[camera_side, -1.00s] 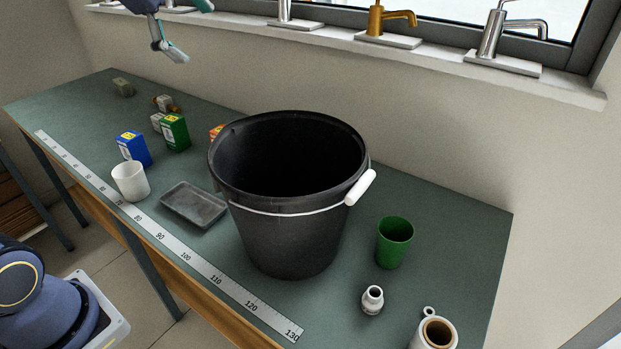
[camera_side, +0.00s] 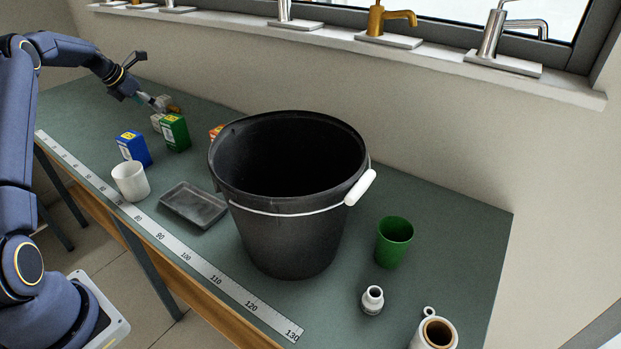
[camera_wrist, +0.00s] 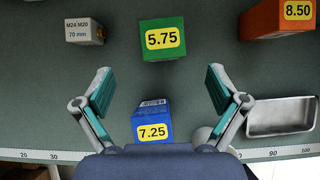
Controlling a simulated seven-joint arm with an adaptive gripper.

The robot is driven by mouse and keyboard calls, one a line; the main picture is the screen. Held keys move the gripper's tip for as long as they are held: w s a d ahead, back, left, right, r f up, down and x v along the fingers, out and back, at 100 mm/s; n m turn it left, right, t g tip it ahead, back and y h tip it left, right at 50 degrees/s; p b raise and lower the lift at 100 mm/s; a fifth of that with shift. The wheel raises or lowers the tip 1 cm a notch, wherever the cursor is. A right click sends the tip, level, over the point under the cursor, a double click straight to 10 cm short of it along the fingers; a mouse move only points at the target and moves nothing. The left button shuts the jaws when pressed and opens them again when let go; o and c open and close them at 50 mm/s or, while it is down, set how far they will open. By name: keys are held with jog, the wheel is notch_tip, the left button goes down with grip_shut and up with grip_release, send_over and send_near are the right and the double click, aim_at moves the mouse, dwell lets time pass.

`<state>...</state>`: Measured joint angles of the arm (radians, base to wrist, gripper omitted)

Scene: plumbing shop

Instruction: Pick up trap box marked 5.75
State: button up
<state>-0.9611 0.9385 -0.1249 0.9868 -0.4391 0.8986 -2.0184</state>
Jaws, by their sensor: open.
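The trap box marked 5.75 is green with a yellow label. It stands on the bench at the top middle of the wrist view (camera_wrist: 162,52) and behind the blue box in the side view (camera_side: 176,134). My gripper (camera_wrist: 160,92) is open and empty, its two teal-padded fingers spread wide. The green box lies ahead of the fingertips, centred between them and not touched. In the side view my gripper (camera_side: 151,101) is low at the far left, up and left of the green box.
A blue box marked 7.25 (camera_wrist: 153,124) sits between the fingers in the wrist view. An orange 8.50 box (camera_wrist: 277,19) and a grey tray (camera_wrist: 283,117) are right; a small M24 M20 box (camera_wrist: 84,32) is left. A large black bucket (camera_side: 290,235) and white cup (camera_side: 130,182) stand nearby.

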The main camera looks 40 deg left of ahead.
aim_at(171, 118)
jog(key=x, duration=1.1)
jog(key=shift+w+d+f, duration=0.15)
jog(key=shift+w+f, duration=0.05)
jog(key=shift+w, duration=0.15)
jog(key=shift+c, duration=0.2)
jog(key=c, duration=1.3)
jog(key=shift+c, duration=0.5)
jog(key=shift+r, duration=0.15)
